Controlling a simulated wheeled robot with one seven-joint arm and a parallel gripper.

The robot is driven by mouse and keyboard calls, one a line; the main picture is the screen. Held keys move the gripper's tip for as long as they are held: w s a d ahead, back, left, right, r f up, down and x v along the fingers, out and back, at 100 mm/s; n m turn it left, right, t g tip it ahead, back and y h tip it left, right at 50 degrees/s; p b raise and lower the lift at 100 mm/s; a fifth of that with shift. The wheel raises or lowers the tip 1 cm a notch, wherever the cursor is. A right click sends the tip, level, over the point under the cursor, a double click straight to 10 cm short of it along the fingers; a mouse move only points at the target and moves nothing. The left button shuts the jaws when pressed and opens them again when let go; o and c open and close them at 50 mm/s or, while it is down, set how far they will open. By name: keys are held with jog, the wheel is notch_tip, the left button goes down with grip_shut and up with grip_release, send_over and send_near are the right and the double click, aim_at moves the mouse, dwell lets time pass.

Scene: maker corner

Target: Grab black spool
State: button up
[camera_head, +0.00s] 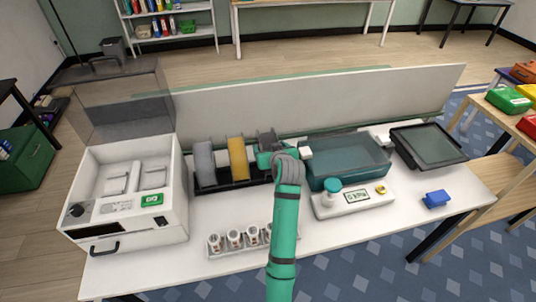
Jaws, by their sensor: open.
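The black spool (266,139) stands upright at the right end of a dark rack (222,184) on the white table. A grey spool (204,163) and a yellow spool (238,158) stand to its left in the same rack. My teal arm reaches up from the front of the table. My gripper (270,157) is open, just in front of the black spool, and overlaps its lower part in this view. The fingertips are small and partly hidden by my wrist, so I cannot tell whether they touch the spool.
A white machine with a raised clear lid (130,195) stands left. A teal bin (345,162) is right of my wrist, behind a white device with a display (353,199). A tray of small jars (235,241) sits in front. A tablet (430,146) and blue object (436,199) lie right.

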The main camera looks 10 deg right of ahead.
jog(key=shift+x, duration=2.3)
jog(key=shift+d, duration=0.1)
jog(key=c, duration=1.8)
jog(key=shift+r, duration=0.1)
grip_shut()
